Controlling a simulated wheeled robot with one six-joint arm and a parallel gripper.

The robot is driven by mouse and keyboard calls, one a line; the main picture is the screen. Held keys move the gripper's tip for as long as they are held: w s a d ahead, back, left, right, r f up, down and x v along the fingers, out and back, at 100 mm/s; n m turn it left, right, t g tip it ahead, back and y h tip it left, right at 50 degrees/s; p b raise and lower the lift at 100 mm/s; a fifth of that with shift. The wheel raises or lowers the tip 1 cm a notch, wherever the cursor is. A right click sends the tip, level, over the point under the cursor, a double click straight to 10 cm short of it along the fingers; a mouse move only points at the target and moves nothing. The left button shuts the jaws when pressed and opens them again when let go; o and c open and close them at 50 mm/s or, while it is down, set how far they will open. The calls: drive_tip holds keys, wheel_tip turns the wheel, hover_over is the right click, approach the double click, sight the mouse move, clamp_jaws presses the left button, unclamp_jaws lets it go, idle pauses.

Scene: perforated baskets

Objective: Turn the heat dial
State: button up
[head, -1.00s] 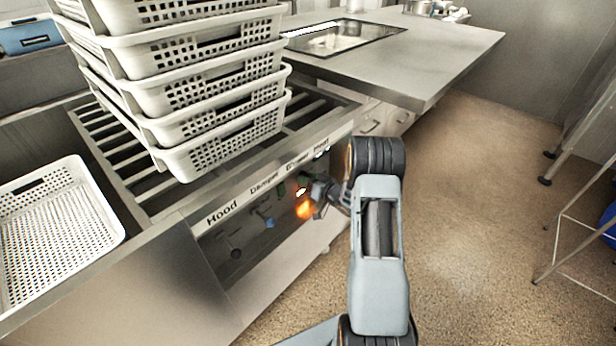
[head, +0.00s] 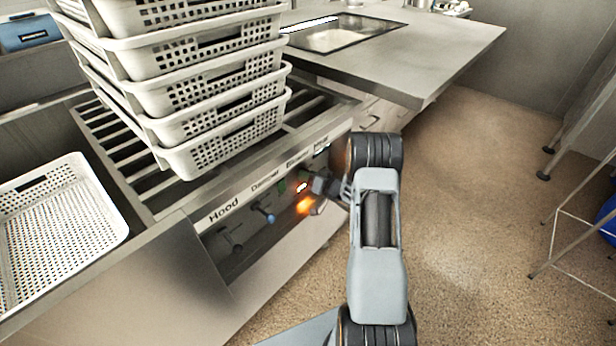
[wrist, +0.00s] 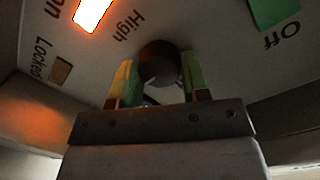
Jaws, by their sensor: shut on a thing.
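The heat dial (wrist: 158,62) is a dark round knob on the front panel, seen in the wrist view between the printed words High and Off. My gripper (wrist: 158,80) has one finger on each side of it and is shut on it. A pale mark shows at the dial's lower left. In the head view my gripper (head: 319,195) is at the right part of the panel, beside an orange glow. My arm hides part of the panel, and the dial itself is hard to make out there.
A bright orange indicator (wrist: 92,12) and a green one (wrist: 272,10) flank the dial. A blue-tipped control (head: 264,214) is left of my gripper. Stacked white perforated baskets (head: 215,125) stand on the slatted counter above. Open floor (head: 490,220) lies to the right.

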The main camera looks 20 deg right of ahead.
drive_tip(key=o, duration=0.9)
drive_tip(key=shift+s, duration=0.15)
drive_tip(key=p+v, duration=0.2)
drive_tip(key=v, duration=1.1)
drive_tip(key=shift+s+d, duration=0.15)
drive_tip(key=shift+s, duration=0.15)
